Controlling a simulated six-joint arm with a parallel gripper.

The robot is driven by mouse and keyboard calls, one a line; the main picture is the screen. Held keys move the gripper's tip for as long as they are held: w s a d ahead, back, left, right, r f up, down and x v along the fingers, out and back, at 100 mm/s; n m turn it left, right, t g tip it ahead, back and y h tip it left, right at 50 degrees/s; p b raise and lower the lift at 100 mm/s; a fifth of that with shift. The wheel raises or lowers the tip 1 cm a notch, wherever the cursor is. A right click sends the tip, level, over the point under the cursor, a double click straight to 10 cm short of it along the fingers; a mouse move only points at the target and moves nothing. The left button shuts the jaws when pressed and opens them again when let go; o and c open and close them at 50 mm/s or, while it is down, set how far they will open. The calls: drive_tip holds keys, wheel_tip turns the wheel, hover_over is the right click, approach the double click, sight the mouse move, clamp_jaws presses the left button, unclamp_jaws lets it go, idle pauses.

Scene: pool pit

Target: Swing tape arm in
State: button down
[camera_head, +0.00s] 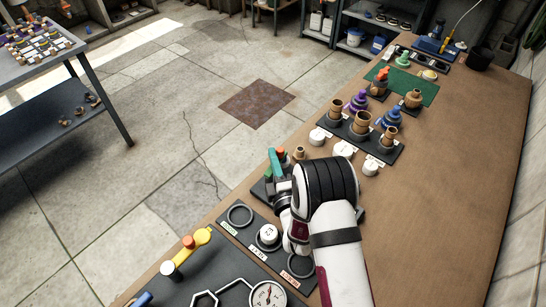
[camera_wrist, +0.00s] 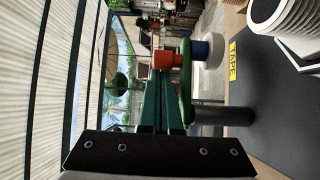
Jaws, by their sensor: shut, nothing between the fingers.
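The tape arm is a green bar (camera_wrist: 187,85) with an orange knob (camera_wrist: 167,55) on it, on a dark round post (camera_wrist: 224,116), in the wrist view. A yellow TAPE label (camera_wrist: 233,60) lies on the dark base beside it. In the head view the orange knob (camera_head: 282,153) shows just beyond my wrist, and most of the arm is hidden. My gripper (camera_head: 274,152) has teal fingers, shut and empty. In the wrist view its fingertips (camera_wrist: 161,77) are close beside the green bar and knob. I cannot tell whether they touch.
A dark board (camera_head: 225,270) with rings and a gauge (camera_head: 268,295) lies nearer on the brown bench (camera_head: 430,190). Beyond are white round pieces (camera_head: 343,149), a dark tray with pegged parts (camera_head: 362,122) and a green mat (camera_head: 418,84). The bench's right side is clear.

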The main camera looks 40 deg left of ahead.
drive_tip(key=shift+d+m+t+h, duration=0.2)
drive_tip(key=shift+m+t+h, duration=0.6)
drive_tip(key=m+t+h, duration=0.2)
drive_tip(key=d+m+t+h, duration=0.1)
drive_tip(key=m+h, duration=0.1)
drive_tip(key=h, duration=0.1)
drive_tip(key=shift+t, duration=0.4)
drive_tip(key=shift+d, duration=0.35)
drive_tip(key=shift+s+d, duration=0.15)
idle(0.9)
drive_tip(key=a, duration=0.4)
drive_tip(key=shift+s+a+r, duration=0.1)
drive_tip(key=shift+s+a, duration=0.1)
drive_tip(key=v, duration=1)
